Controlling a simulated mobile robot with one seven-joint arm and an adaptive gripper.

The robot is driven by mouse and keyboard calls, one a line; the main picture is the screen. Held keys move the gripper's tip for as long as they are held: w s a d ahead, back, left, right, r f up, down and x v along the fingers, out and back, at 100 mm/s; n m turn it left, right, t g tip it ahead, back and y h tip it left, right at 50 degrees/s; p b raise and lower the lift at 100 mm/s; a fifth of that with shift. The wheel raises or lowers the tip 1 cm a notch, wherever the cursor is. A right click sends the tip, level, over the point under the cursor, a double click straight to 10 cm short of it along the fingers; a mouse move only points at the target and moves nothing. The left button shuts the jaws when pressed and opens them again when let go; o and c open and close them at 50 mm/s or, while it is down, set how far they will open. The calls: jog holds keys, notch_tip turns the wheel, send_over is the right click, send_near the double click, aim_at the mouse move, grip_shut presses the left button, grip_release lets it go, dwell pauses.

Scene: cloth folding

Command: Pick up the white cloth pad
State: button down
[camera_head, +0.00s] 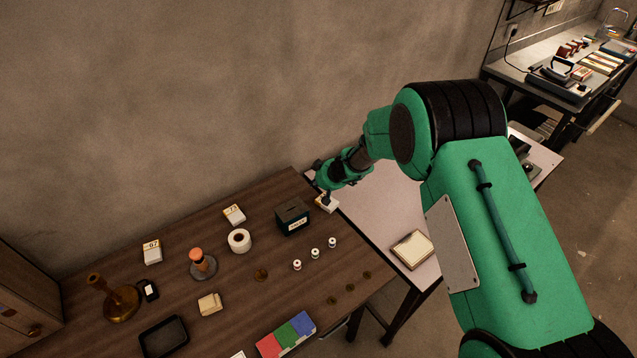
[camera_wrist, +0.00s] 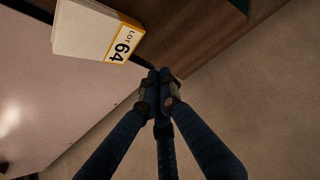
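My gripper (camera_head: 322,188) is at the far right corner of the dark wooden table, near the wall. In the wrist view its fingertips (camera_wrist: 160,75) are together with nothing visible between them. A white block-like pad (camera_head: 327,203) lies just below my gripper at the table's edge. In the wrist view a white pad (camera_wrist: 85,28) with a yellow-edged "LOT 64" label lies up and left of the fingertips, apart from them. A cream pad (camera_head: 210,304) lies at the front of the wooden table. I cannot tell which of these is the white cloth pad.
The wooden table (camera_head: 345,262) also holds a dark box (camera_head: 292,216), a white roll (camera_head: 239,240), small bottles (camera_head: 315,253), a brass candlestick (camera_head: 119,300) and a black tray (camera_head: 163,336). A pale table (camera_head: 385,205) adjoins it, with a framed cream slab (camera_head: 412,249).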

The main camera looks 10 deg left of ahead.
aim_at(331, 207)
jog(key=shift+x, duration=1.65)
jog(key=shift+s+d+f+b, duration=0.1)
jog(key=shift+s+d+b, duration=0.2)
jog(key=shift+s+d, duration=1.15)
jog(key=s+d+b, duration=0.2)
jog(key=b, duration=0.2)
jog(key=shift+s+d+f, duration=0.1)
jog(key=shift+s+d, duration=0.2)
jog(key=shift+s+d+b, duration=1.05)
jog(key=shift+s+d, duration=9.85)
jog(key=shift+s, duration=0.1)
jog(key=shift+w+a, duration=0.1)
